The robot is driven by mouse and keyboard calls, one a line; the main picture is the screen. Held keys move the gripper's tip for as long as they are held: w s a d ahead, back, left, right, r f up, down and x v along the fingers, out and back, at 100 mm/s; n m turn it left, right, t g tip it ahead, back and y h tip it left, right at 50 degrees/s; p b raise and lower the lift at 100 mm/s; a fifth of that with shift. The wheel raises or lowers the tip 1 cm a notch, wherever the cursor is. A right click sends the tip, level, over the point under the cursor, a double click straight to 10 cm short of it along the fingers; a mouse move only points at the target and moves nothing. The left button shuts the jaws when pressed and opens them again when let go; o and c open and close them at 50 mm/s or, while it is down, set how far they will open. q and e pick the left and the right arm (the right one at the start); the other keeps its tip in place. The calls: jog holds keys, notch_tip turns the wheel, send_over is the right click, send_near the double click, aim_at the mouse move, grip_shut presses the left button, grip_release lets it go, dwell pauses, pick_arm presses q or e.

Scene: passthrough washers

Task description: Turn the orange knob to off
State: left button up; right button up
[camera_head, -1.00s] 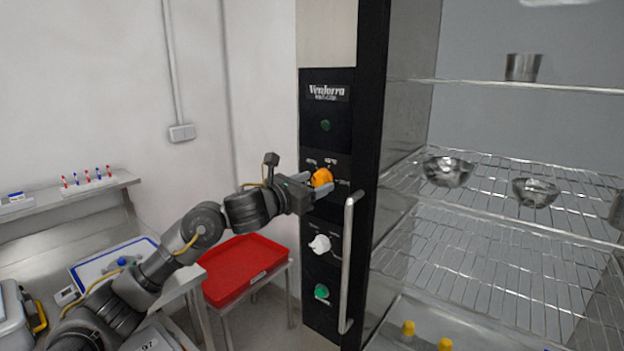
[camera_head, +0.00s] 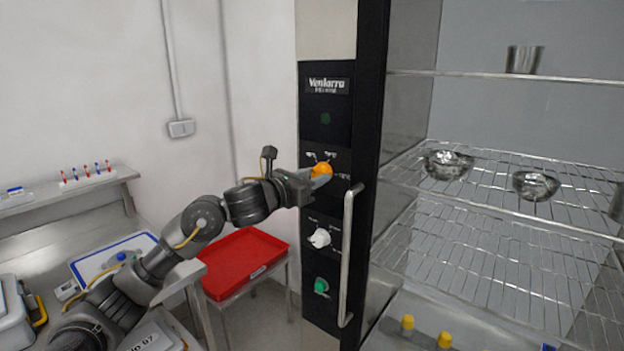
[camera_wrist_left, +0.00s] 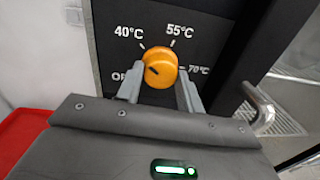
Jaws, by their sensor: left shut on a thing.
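The orange knob (camera_head: 321,170) is on the black control panel (camera_head: 325,104) of the washer. My left gripper (camera_head: 314,175) is shut on the knob, with one finger at each side in the left wrist view (camera_wrist_left: 160,88). My right gripper is not in view.
A white knob (camera_head: 319,238) and a green knob (camera_head: 321,286) sit lower on the panel. A vertical metal handle (camera_head: 347,256) stands out to the right of them. A red tray (camera_head: 243,262) is below my left arm. Wire shelves (camera_head: 480,185) hold metal bowls.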

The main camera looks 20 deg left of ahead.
pick_arm(q)
jog(key=n+b, duration=0.2)
jog(key=n, duration=0.4)
jog(key=shift+b, duration=0.3)
jog(key=n, duration=0.3)
jog(key=shift+n+t, duration=0.3)
jog(key=shift+t, duration=0.1)
jog(key=shift+n, duration=1.9)
jog(key=o, duration=1)
jog(key=b+v, duration=0.3)
jog(key=v, duration=0.7)
jog(key=shift+s, duration=0.4)
jog(key=shift+f+n, duration=0.1)
jog(key=shift+n, duration=0.2)
